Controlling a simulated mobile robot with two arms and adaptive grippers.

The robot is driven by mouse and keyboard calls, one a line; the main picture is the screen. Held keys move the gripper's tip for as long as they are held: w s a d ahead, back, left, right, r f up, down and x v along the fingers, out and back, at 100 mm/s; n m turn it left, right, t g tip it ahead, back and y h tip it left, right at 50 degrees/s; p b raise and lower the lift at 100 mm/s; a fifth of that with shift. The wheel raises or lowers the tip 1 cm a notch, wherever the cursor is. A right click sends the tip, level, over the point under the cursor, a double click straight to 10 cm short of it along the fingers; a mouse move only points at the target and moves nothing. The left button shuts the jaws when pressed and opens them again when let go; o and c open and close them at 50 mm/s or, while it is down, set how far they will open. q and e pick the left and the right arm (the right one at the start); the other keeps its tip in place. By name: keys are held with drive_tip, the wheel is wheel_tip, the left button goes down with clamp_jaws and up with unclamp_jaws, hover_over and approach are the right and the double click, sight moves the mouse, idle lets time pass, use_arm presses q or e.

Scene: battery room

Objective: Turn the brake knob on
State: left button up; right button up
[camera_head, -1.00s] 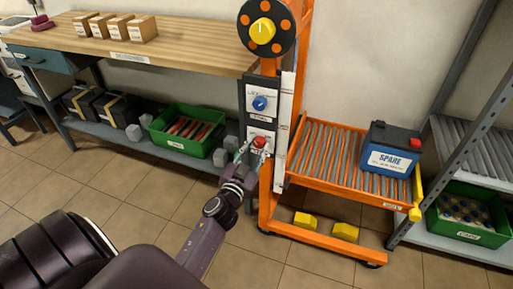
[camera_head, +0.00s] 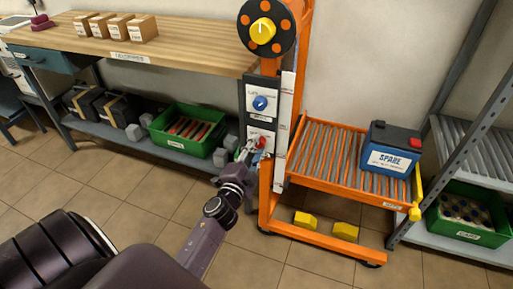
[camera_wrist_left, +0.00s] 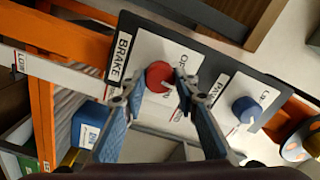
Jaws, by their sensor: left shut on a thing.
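The red brake knob (camera_head: 262,142) sits on the lower white plate of the dark panel on the orange lift's post. In the left wrist view the red knob (camera_wrist_left: 158,74) is beside the BRAKE label (camera_wrist_left: 120,57). My left gripper (camera_head: 254,146) is at the knob; in the wrist view its two blue-padded fingers (camera_wrist_left: 156,90) lie on either side of the knob and are shut on it. The small print around the knob is partly hidden by the fingers. My right gripper is not in view.
A blue knob (camera_head: 260,102) sits above on the same panel, and a yellow-hubbed handwheel (camera_head: 262,29) above that. The roller tray (camera_head: 318,150) carries a blue SPARE battery (camera_head: 392,160). A workbench (camera_head: 180,55) stands left, a grey rack (camera_head: 455,130) right.

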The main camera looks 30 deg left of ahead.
use_arm(q)
drive_tip(key=m, duration=0.4)
drive_tip(key=shift+m, duration=1.7)
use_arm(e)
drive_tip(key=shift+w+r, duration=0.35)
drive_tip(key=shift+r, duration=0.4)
use_arm(q)
drive_tip(key=shift+f, duration=0.1)
drive_tip(key=o, duration=1.1)
drive_tip(key=shift+o, duration=0.2)
drive_tip(key=v, duration=1.2)
